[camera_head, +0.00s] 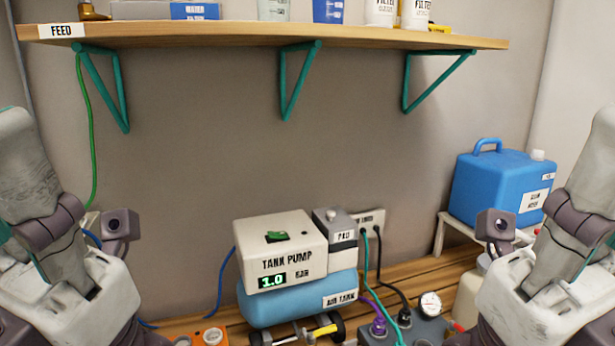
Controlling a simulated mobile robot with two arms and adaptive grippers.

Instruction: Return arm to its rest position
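My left arm shows at the left edge of the head view, with its grey and white links bent near the lower left corner. My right arm shows at the right edge in a similar bent pose. The fingertips of both grippers are outside the picture or hidden, so I cannot see whether they hold anything. Neither arm visibly touches the tank pump (285,240) or the blue air tank (290,302) in the middle.
A wooden shelf (250,38) marked FEED spans the top on green brackets, carrying bottles and boxes. A blue jug (490,190) stands on a white stand at the right. A gauge (430,304), cables and a grey box (400,330) crowd the lower middle. The wall area between is clear.

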